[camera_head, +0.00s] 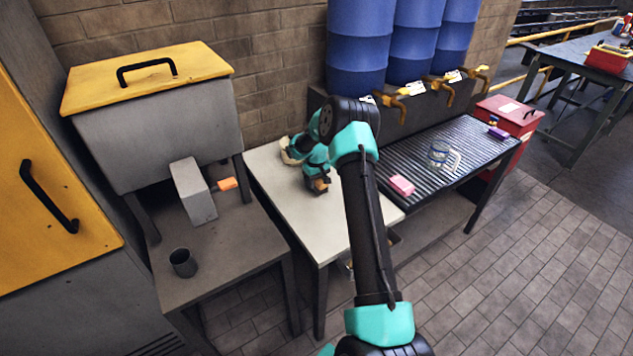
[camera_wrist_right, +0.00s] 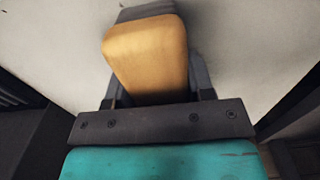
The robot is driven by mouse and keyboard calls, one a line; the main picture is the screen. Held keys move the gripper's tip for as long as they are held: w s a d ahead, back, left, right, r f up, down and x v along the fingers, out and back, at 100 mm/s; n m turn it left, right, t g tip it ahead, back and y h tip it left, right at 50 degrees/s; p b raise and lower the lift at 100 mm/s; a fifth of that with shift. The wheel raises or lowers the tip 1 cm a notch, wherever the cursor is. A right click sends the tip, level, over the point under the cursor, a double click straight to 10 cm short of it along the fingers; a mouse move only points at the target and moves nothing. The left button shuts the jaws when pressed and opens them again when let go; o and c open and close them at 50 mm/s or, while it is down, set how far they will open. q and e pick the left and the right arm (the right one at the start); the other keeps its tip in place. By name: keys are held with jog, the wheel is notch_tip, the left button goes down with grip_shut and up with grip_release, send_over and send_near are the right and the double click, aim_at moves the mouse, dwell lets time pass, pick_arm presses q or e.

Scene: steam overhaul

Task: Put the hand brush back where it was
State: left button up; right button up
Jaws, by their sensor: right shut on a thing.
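The hand brush, with an orange-tan wooden body (camera_wrist_right: 148,55) and a dark grey edge at its far end, fills the right wrist view's centre. My right gripper (camera_wrist_right: 155,95) is shut on it, one finger on each side. In the head view my right gripper (camera_head: 318,181) is over the pale tabletop (camera_head: 278,183), pointing down, and a small orange part of the brush (camera_head: 321,187) shows at its tip. I cannot tell whether the brush touches the tabletop. My left gripper is not in view.
A beige item (camera_head: 287,154) lies at the pale table's back, partly behind my arm. To the right, a ribbed dark bench (camera_head: 430,172) holds a pink block (camera_head: 402,185) and a glass mug (camera_head: 440,156). To the left, a grey table holds a dark cup (camera_head: 183,263).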

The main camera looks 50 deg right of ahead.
jog(key=shift+f, duration=0.1)
jog(key=o, duration=1)
jog(key=shift+c, duration=0.2)
notch_tip(320, 180, up, 12)
jog(key=shift+r, duration=0.15)
jog(key=shift+a, duration=0.1)
